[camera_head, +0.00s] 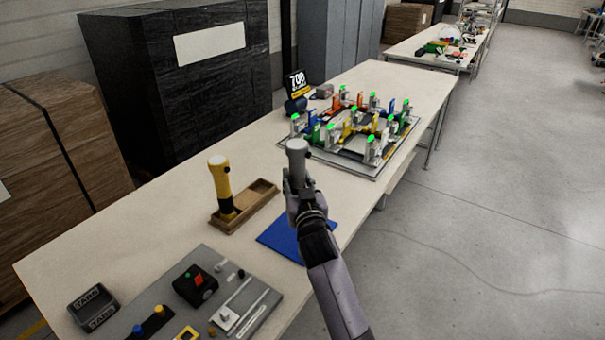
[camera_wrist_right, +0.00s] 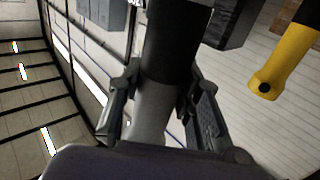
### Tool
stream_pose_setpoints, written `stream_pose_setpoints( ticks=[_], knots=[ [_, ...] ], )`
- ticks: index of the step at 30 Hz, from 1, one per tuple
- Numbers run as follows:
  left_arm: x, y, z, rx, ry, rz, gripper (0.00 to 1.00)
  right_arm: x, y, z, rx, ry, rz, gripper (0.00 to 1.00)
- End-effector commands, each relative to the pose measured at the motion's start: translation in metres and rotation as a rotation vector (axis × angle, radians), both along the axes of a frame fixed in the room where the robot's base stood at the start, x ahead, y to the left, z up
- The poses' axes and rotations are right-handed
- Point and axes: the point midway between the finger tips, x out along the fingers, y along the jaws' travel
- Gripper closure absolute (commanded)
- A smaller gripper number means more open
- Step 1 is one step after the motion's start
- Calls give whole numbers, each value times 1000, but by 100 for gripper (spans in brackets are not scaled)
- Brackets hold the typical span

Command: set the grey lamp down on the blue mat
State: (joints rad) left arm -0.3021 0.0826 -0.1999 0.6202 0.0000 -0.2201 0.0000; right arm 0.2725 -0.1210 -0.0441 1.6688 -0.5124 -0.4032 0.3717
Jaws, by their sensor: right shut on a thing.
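My right gripper (camera_head: 298,190) is shut on the grey lamp (camera_head: 297,152), whose rounded grey head shows above the fingers in the head view. In the right wrist view the lamp (camera_wrist_right: 165,60) stands between the two fingers (camera_wrist_right: 158,100), with a dark upper section and a grey section below. The blue mat (camera_head: 283,238) lies flat on the table near its right edge, partly hidden by my right arm. The lamp appears in front of and above the mat's far side; its lower end is hidden by the gripper. My left gripper is not in view.
A yellow lamp (camera_head: 221,185) stands in a brown wooden tray (camera_head: 262,190) left of the mat. Behind is a board (camera_head: 368,168) with several coloured fixtures. A grey panel (camera_head: 208,262) with small parts lies at the front left. Bare table (camera_head: 150,215) shows between them.

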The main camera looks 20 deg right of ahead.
Motion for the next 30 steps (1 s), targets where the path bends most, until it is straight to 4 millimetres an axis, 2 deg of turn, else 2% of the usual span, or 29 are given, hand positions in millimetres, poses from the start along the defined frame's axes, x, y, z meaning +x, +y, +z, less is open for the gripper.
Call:
stream_pose_setpoints(
  ticks=[16,21,30],
  knots=[
    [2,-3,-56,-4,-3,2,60,0,0,-59,-1,-1,-1,100],
    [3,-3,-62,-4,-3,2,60,0,-1,-65,-1,-2,-1,100],
    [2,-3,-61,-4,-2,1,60,0,-1,-64,-1,-1,-1,100]
  ],
)
